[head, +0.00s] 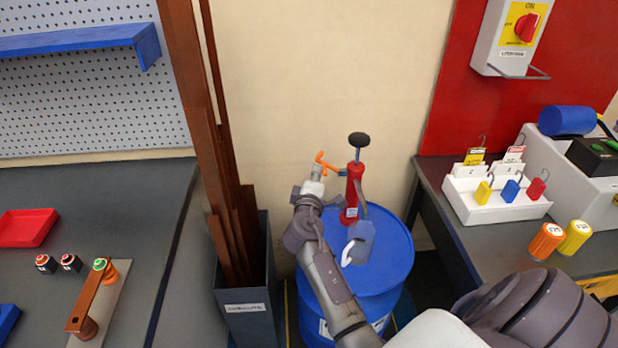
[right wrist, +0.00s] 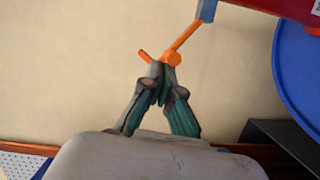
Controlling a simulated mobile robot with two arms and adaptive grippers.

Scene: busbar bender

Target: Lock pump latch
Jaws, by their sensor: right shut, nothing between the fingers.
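The red hand pump (head: 353,190), with a black knob on top, stands upright on the blue drum (head: 385,255). An orange latch (head: 326,163) sticks out to the left of the pump on a short blue-grey arm. It also shows in the right wrist view (right wrist: 182,42), with a round hub and a short stub on its left. My right gripper (head: 317,171) is shut and empty, with its fingertips (right wrist: 162,70) right at the latch's hub and stub. I cannot tell whether they touch. My left gripper is not in view.
A bin of brown bars (head: 245,290) stands close left of the drum. A grey bench with a white padlock box (head: 495,198) is on the right. A workbench (head: 140,220) is on the left.

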